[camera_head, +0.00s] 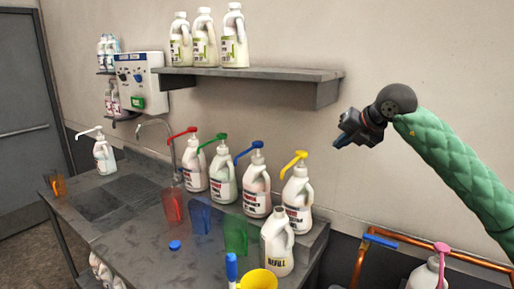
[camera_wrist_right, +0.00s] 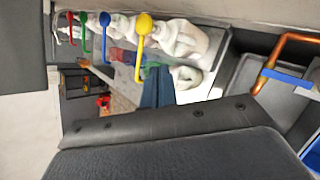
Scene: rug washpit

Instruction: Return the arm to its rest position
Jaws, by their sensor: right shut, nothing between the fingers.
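My right gripper (camera_head: 350,134) is raised in front of the wall, right of the shelf and above the counter's right end. Its arm, in a green quilted sleeve, comes in from the right. Its jaws are shut and empty, and it touches nothing. In the right wrist view a dark gripper part (camera_wrist_right: 170,150) fills the bottom, and the pump bottles appear sideways beyond it. My left gripper is not in view.
A grey counter (camera_head: 120,245) carries pump bottles with red, green, blue and yellow (camera_head: 298,200) tops, coloured cups and a REFILL bottle (camera_head: 277,245). A wall shelf (camera_head: 270,74) holds white bottles. A copper pipe (camera_head: 430,243) and pink-topped bottle (camera_head: 428,272) are lower right.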

